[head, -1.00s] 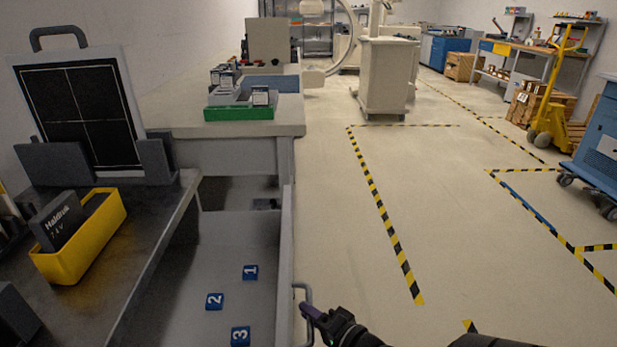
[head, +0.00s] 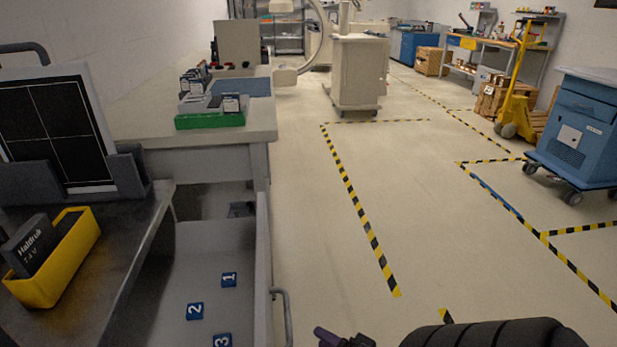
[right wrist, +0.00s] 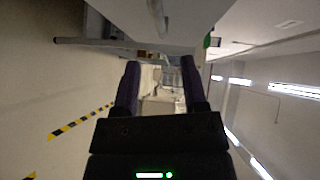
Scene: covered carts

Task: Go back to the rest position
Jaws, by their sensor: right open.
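My right gripper (head: 345,338) is at the bottom edge of the head view, to the right of the open drawer's handle (head: 284,312) and apart from it. In the right wrist view its two fingers (right wrist: 160,85) stand apart with nothing between them, so it is open and empty. The handle also shows near the top of the right wrist view (right wrist: 157,18). My left gripper is not in view.
The open drawer (head: 205,265) holds blue number tiles 1, 2 and 3. A yellow bin (head: 75,255) with a dark battery stands at left. A green-edged tray (head: 210,120) sits on the counter. A blue cart (head: 575,135) stands at right; the taped floor between is clear.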

